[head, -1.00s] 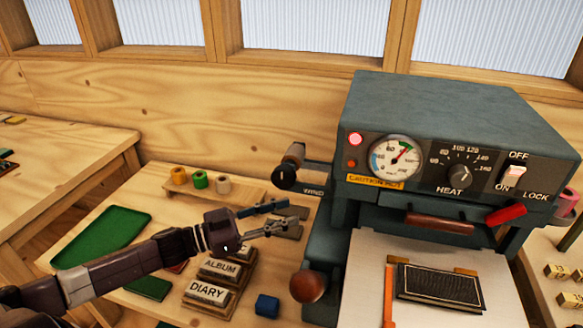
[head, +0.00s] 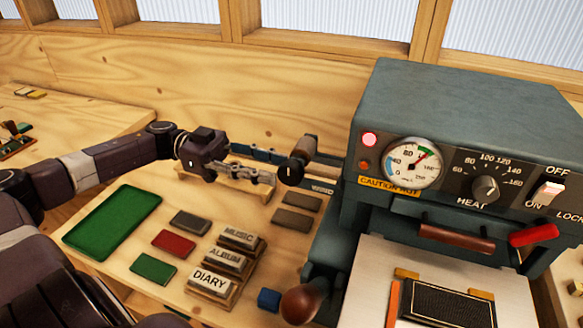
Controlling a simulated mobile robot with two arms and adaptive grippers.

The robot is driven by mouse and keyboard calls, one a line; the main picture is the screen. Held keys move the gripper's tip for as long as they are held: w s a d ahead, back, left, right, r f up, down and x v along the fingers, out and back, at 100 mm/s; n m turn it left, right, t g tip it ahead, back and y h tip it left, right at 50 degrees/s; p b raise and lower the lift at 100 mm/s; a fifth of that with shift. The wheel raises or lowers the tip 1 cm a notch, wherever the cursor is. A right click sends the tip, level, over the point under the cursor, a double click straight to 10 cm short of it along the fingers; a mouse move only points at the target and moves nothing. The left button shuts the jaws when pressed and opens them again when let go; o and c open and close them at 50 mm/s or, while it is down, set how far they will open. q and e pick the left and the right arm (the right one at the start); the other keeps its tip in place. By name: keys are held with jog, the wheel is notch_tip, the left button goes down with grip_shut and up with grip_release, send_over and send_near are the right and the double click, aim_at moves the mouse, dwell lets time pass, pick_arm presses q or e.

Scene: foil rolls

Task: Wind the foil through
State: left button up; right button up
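The foil winder is a dark round end piece (head: 290,172) with a brown cylinder (head: 305,148) behind it, on the left side of the grey press (head: 460,115), by the word WIND. My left gripper (head: 272,168) reaches in from the left, with its fingers apart and its tips just left of the dark end piece. I cannot tell whether they touch it. No foil shows between the fingers. My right gripper is not in view.
A black book cover (head: 450,305) lies on the press bed. Type blocks MUSIC, ALBUM and DIARY (head: 212,281) stand below the gripper. A green tray (head: 112,222), coloured pieces (head: 173,243) and a blue block (head: 268,299) lie on the bench. A brown ball handle (head: 300,305) sticks out at the press front.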

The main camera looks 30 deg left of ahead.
aim_at(291, 172)
pick_arm(q)
jog(key=shift+p+x, duration=0.35)
jog(key=shift+x, duration=2)
jog(key=shift+c, duration=0.2)
jog(key=shift+w, duration=0.1)
grip_shut()
